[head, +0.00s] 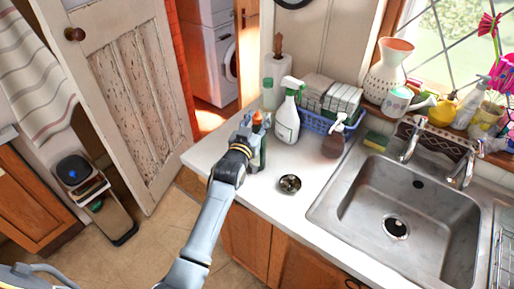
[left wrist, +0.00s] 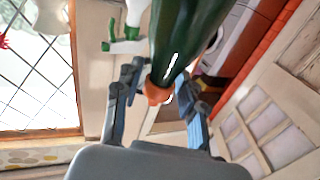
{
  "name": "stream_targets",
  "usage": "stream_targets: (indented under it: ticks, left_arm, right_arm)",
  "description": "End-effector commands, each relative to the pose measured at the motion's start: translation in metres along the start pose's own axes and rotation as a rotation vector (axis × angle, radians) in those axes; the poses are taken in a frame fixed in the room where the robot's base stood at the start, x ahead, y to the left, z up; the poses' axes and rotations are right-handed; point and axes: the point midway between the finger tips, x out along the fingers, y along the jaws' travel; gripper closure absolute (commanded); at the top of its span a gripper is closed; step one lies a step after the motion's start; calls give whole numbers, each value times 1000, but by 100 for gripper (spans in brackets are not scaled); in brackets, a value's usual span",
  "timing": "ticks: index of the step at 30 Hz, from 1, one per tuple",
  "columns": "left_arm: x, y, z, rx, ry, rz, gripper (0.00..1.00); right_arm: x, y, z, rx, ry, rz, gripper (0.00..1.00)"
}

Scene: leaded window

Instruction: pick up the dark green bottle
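The dark green bottle (head: 262,154), with an orange cap, is upright at the left end of the white counter, partly hidden behind my left arm. In the left wrist view the bottle (left wrist: 185,38) extends away from the palm, its orange cap (left wrist: 157,92) nearest. My left gripper (head: 254,127) is at the bottle's upper part, with one finger on each side. In the left wrist view both fingertips of this gripper (left wrist: 163,72) appear to touch the bottle's neck. Whether the base rests on the counter is hard to tell. My right gripper is not in view.
A white spray bottle (head: 287,115), a green-capped bottle (head: 268,95) and a blue basket (head: 318,122) stand close behind and right. A brown soap dispenser (head: 334,140) and small metal dish (head: 290,184) are right. The sink (head: 345,205) lies further right. The counter front is clear.

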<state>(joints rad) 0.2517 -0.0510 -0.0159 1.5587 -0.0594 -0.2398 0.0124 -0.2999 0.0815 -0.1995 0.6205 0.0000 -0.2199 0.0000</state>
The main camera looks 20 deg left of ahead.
Motion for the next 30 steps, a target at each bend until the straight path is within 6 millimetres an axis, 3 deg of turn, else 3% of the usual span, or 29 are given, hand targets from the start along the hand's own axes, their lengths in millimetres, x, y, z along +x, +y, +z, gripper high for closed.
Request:
stream_targets:
  ticks: [1,5,17,26,30]
  left_arm:
    - [0,0,0,0,0,0,77]
    - [0,0,0,0,-1,0,100]
    - [0,0,-6,0,6,0,100]
    - [0,0,-31,0,11,0,100]
    - [-11,2,-46,0,8,0,100]
  right_arm:
    - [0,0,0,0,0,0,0]
    - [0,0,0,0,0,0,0]
    - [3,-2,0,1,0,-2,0]
    - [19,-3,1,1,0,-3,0]
    - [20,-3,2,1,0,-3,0]
